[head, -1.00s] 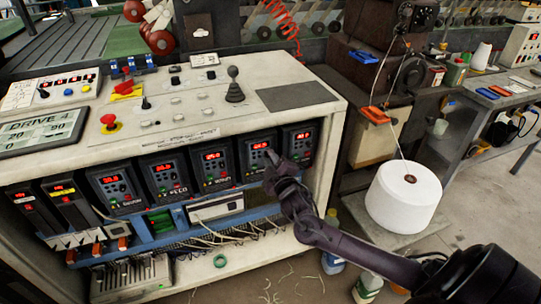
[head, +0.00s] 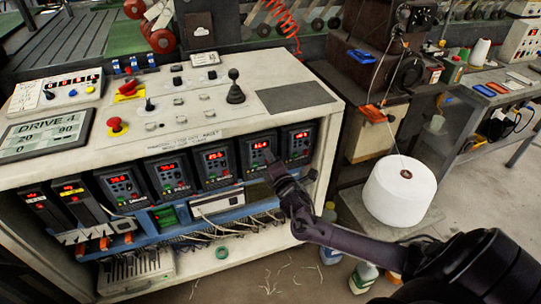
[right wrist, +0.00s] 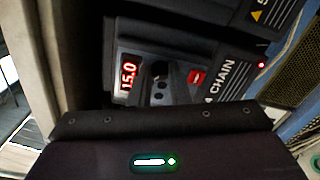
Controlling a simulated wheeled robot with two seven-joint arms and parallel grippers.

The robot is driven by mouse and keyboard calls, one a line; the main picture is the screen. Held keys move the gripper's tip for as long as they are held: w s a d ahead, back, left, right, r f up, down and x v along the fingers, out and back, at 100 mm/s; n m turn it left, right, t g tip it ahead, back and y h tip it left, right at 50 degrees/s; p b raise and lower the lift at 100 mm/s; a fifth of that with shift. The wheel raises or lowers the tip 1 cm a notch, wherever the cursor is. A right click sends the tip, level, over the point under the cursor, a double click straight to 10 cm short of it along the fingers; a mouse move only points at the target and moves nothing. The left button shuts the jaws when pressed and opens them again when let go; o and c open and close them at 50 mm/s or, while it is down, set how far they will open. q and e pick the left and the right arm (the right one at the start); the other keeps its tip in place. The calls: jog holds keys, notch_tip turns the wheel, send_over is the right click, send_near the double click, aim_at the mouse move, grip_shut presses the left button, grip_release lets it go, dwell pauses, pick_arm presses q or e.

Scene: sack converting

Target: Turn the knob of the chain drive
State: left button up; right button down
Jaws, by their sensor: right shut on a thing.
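The chain drive (head: 257,144) is a dark unit with a red lit display, fourth in the row of drives on the cabinet front. In the right wrist view the chain drive (right wrist: 228,85) appears turned on its side, with "4 CHAIN" lettering, a display reading 15.0 and a red button. My right gripper (head: 269,156) is at the lower face of this drive, shut on its knob. My left gripper is not in view.
Similar drives stand on both sides, including one close on the right (head: 299,141). The cabinet top (head: 195,105) carries a joystick (head: 234,88) and a red mushroom button (head: 115,126). A white yarn cone (head: 399,192) stands right of the cabinet, with bottles (head: 362,277) on the floor.

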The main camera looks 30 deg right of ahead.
jog(key=shift+n+p, duration=0.4)
jog(key=shift+n, duration=0.8)
jog(key=c, duration=1.3)
grip_release()
jog(key=shift+c, duration=0.2)
jog(key=v, duration=0.7)
jog(key=shift+s, duration=0.4)
jog(key=shift+a, duration=0.1)
